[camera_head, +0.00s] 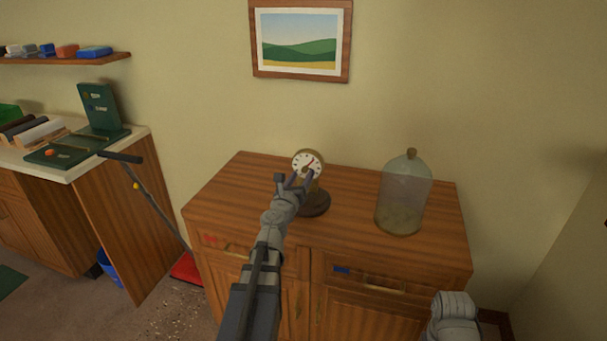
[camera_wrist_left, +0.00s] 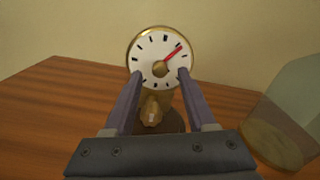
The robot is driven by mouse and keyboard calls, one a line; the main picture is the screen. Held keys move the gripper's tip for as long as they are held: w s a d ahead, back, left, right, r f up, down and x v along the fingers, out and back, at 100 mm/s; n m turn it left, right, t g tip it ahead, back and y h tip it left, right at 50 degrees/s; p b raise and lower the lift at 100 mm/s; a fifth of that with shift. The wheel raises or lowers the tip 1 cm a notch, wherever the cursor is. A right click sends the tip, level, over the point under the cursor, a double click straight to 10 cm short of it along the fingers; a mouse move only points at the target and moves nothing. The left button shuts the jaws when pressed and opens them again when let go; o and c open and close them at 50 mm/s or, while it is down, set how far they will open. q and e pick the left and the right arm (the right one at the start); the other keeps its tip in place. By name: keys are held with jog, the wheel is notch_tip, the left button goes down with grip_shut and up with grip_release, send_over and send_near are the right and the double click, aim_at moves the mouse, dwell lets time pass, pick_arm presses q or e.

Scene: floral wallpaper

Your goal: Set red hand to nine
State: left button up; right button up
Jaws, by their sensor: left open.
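A brass gauge (camera_head: 308,162) with a round white dial stands on a dark round base on the wooden cabinet. In the left wrist view its dial (camera_wrist_left: 150,50) faces me, with black marks and a brass centre knob (camera_wrist_left: 160,69). The red hand (camera_wrist_left: 173,54) points up and right, between one and two o'clock. My left gripper (camera_head: 294,178) is open in front of the gauge. In the left wrist view its fingers (camera_wrist_left: 160,76) flank the lower dial and centre knob; nothing is held. I cannot tell whether they touch it. My right gripper's fingers do not show.
A glass dome (camera_head: 404,190) with a cork-coloured knob stands right of the gauge on the cabinet top (camera_head: 245,195). A framed picture (camera_head: 300,40) hangs above. At left are a counter with a green hinged board (camera_head: 98,108), a leaning dark-handled pole and a red dustpan (camera_head: 187,269).

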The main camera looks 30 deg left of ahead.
pick_arm(q)
jog(key=shift+x, duration=1.15)
grip_shut()
